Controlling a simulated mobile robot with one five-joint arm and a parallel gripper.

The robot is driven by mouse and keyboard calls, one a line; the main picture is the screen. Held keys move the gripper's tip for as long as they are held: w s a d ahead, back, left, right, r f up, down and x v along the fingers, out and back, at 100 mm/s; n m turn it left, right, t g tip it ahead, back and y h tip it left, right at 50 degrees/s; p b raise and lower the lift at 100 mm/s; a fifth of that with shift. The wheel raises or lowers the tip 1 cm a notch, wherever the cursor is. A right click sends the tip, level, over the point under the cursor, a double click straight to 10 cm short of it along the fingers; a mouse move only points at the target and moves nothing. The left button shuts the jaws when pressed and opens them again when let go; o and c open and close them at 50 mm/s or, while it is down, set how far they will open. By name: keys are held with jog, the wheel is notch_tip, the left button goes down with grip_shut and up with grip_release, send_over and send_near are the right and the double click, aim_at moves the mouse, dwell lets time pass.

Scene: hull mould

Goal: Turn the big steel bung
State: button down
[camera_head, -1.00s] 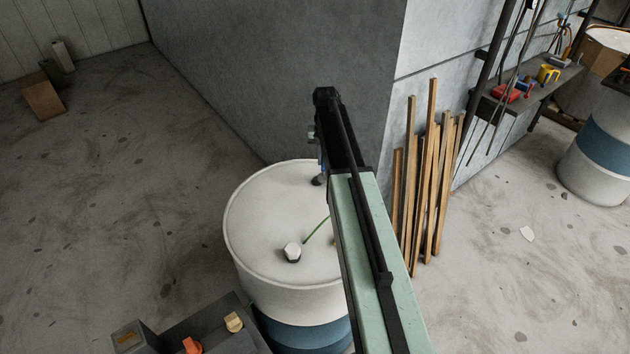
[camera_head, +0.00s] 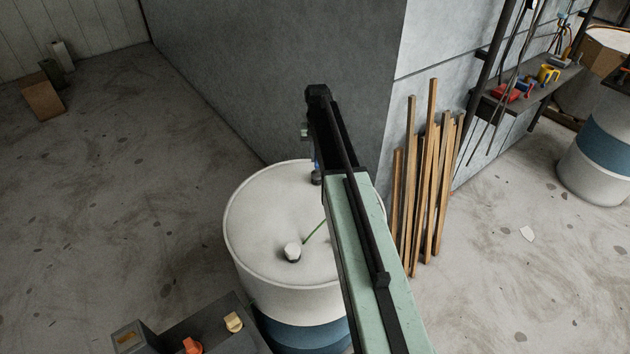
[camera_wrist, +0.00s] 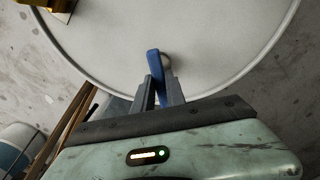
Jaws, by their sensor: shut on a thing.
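My gripper (camera_wrist: 160,82) is shut on a blue bar-like tool (camera_wrist: 154,64) over the far part of the pale drum lid (camera_wrist: 225,45). A round grey steel piece (camera_wrist: 167,60), which looks like the big bung, shows just beside the blue tool and is partly hidden by it. I cannot tell whether the tool is seated in it. In the head view my arm covers much of the gripper; a bit of blue and a dark round end show at the lid's far right. A white-topped cap (camera_head: 292,250) sits nearer on the lid (camera_head: 262,215).
A concrete wall (camera_head: 290,70) stands close behind the drum. Wooden strips (camera_head: 425,190) lean to its right. A shelf with tools (camera_head: 530,90) is at the far right. The floor at left is open.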

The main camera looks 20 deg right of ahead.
jog(key=shift+f+b, duration=1.2)
jog(key=m, duration=1)
jog(key=shift+a, duration=0.1)
jog(key=m, duration=1)
jog(key=shift+w, duration=0.1)
jog(key=shift+r, duration=0.1)
